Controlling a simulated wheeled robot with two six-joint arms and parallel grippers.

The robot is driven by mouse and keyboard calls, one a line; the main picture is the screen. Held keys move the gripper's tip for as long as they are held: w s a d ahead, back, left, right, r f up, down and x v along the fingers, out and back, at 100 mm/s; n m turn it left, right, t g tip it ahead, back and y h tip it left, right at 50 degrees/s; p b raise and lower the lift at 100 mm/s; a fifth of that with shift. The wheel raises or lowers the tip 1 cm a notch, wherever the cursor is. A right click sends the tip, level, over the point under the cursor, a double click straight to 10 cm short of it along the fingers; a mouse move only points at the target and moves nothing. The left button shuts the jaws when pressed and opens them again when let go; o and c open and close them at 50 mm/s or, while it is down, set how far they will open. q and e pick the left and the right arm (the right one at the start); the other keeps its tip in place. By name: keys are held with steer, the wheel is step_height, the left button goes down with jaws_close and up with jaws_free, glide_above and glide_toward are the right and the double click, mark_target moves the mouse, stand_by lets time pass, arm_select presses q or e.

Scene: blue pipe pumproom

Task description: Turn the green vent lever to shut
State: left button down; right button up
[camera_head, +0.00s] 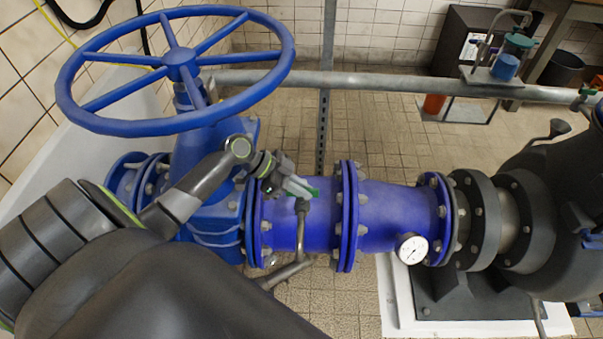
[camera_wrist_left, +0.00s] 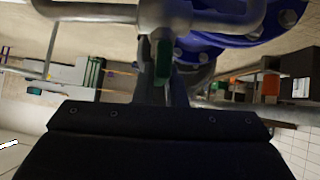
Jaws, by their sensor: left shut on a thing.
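The green vent lever (camera_head: 313,193) shows as a small green piece beside the blue pipe, above a thin grey branch pipe (camera_head: 303,225). My left gripper (camera_head: 297,187) reaches in from the left and is shut on the lever. The gripper hides part of it. In the left wrist view the green lever (camera_wrist_left: 163,58) is upright in the picture between the gripper's fingers (camera_wrist_left: 163,85). A pale metal pipe end is just above it there. The lever's exact angle is hard to read. My right gripper is not in view.
A large blue handwheel (camera_head: 180,72) stands above my left forearm. The blue flanged pipe (camera_head: 385,210) runs right to a dark pump (camera_head: 560,200), with a round gauge (camera_head: 411,248) on it. A grey rail (camera_head: 400,83) crosses behind. Tiled floor (camera_head: 400,145) lies open between rail and pipe.

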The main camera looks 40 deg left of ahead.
arm_select(q)
steer(key=shift+f, duration=0.1)
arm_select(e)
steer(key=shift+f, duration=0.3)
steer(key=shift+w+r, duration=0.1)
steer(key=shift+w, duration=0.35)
arm_select(q)
steer(key=c, duration=1.5)
jaws_free()
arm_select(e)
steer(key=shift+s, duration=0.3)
arm_select(q)
steer(key=shift+r, duration=0.25)
step_height(320, 180, up, 10)
steer(key=shift+f, duration=0.2)
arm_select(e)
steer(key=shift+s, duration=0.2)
arm_select(q)
steer(key=shift+d+f, duration=0.1)
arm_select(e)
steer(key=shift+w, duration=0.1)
